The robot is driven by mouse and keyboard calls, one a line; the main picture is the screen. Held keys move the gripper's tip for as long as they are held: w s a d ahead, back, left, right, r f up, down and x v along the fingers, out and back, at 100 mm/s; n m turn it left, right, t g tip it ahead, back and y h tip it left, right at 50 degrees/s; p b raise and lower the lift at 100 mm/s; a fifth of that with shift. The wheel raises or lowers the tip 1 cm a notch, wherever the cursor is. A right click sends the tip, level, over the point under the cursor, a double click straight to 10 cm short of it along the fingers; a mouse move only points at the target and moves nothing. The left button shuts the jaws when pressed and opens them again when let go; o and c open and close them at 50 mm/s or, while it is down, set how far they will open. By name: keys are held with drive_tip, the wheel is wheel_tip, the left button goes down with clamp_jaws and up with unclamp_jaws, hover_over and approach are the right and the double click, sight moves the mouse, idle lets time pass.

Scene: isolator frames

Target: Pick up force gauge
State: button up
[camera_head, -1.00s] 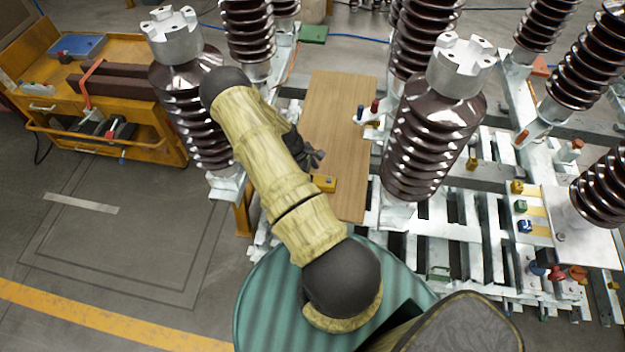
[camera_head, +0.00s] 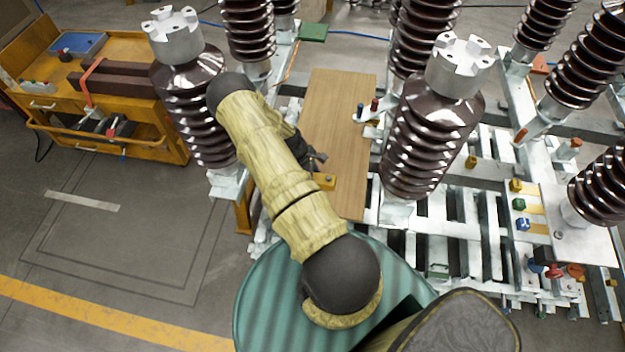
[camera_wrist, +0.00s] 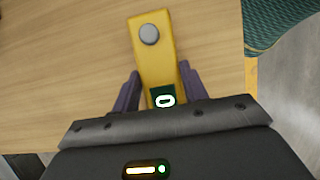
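The force gauge (camera_head: 326,182) is a small yellow block lying on the wooden board (camera_head: 337,120) in the head view. In the wrist view the force gauge (camera_wrist: 155,62) points away from me, with a round grey button at its far end and a dark display at its near end. My gripper (camera_wrist: 159,72) is open, with one dark finger on each side of the gauge's near part. A narrow gap seems to show beside it. In the head view my gripper (camera_head: 314,158) is partly hidden by my forearm, close above the board beside the gauge.
Tall brown ribbed insulators (camera_head: 435,125) stand close on both sides of the board. An orange workbench (camera_head: 110,140) with tools is at the left. A metal frame (camera_head: 450,235) with slats and coloured blocks lies at the right. The board's far part is clear.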

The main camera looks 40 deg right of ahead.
clamp_jaws()
drive_tip(key=shift+r, duration=0.1)
wheel_tip(320, 180, up, 10)
drive_tip(key=b, duration=0.2)
drive_tip(key=shift+b, duration=0.35)
idle(0.4)
